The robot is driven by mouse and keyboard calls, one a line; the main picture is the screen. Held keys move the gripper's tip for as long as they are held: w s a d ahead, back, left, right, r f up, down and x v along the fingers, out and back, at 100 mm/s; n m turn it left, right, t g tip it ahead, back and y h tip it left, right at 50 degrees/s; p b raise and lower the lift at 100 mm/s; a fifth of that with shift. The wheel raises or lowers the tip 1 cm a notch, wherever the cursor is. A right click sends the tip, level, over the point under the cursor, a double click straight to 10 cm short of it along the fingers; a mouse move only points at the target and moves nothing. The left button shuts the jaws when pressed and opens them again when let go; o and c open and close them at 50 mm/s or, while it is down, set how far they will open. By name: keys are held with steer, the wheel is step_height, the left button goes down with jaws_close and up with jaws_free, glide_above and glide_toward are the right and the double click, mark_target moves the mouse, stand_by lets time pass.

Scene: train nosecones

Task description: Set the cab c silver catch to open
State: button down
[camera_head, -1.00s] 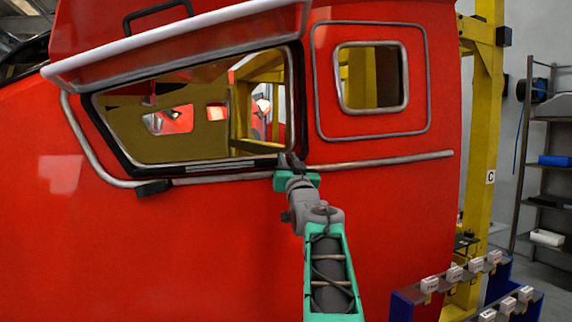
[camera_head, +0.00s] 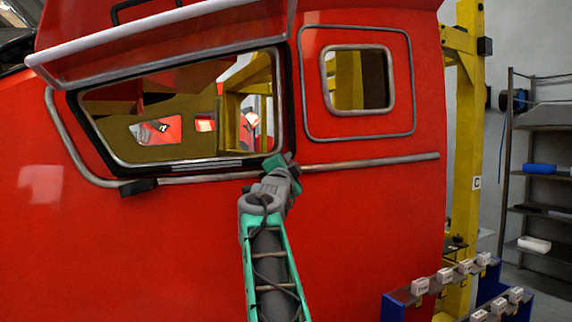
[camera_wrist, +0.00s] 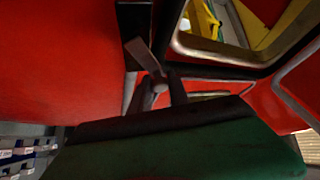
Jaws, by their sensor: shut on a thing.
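The red cab (camera_head: 340,230) fills the head view, with a "C" sign (camera_head: 476,183) on the yellow post to its right. My gripper (camera_head: 290,158) is at the lower right corner of the large side window (camera_head: 200,165), tilted up and right. In the wrist view my gripper (camera_wrist: 155,95) has its dark fingers closed around a small silver catch (camera_wrist: 144,56), a flat tab with a rounded pivot between the fingers. The tab slants up and left beside a black bracket (camera_wrist: 133,20). In the head view my gripper hides the catch.
A raised red flap (camera_head: 160,40) with a white edge stands out above the window. A grey rail (camera_head: 370,160) runs right from the window corner. Blue racks with small white labelled blocks (camera_head: 420,286) stand at lower right. Shelves (camera_head: 545,165) stand farther right.

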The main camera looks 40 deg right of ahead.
steer(key=m, duration=0.1)
steer(key=m+g, duration=0.1)
steer(key=f+m+g, duration=0.1)
steer(key=m, duration=0.1)
steer(key=shift+s+d+p, duration=0.3)
steer(key=shift+s+d+f+m+g+y+p, duration=0.1)
steer(key=shift+f+m+g+y+p, duration=0.2)
steer(key=shift+m, duration=0.5)
steer(key=shift+s+d+f+m+g+y+p, duration=0.1)
steer(key=shift+f+m+g, duration=0.25)
steer(key=shift+m, duration=0.45)
steer(key=c, duration=1.3)
jaws_free()
steer(key=b+v, duration=0.3)
steer(key=v, duration=0.4)
steer(key=shift+s+a, duration=0.15)
steer(key=shift+a, duration=0.25)
